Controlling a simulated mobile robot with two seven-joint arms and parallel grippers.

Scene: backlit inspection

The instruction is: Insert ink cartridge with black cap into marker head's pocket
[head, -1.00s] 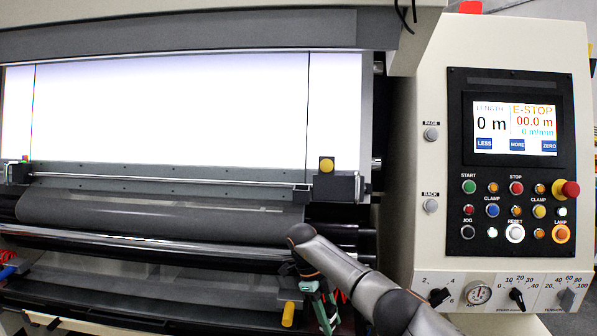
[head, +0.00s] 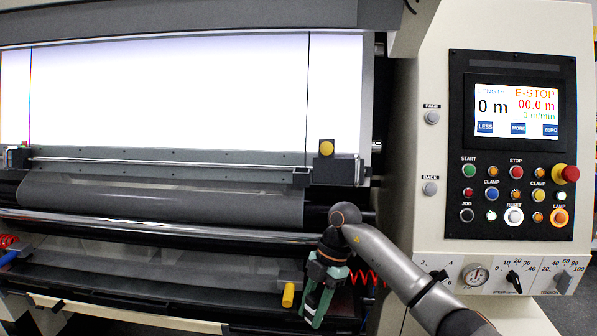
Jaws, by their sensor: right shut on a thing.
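My right gripper (head: 316,300) hangs below its wrist at the lower middle, its green fingers pointing down and slightly left. It is shut on a dark thing, mostly hidden between the fingers, so I cannot tell whether it is an ink cartridge with a black cap. A dark grey block with a yellow knob (head: 326,148) sits at the right end of the bar, above and apart from the gripper. It may be the marker head; no pocket can be made out on it. My left gripper is not in view.
A grey block with a yellow cylinder (head: 288,295) is close left of the right gripper. Red coiled hoses (head: 368,278) are just right of it. A shiny roller (head: 150,226) crosses behind. The control panel (head: 512,150) stands at the right.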

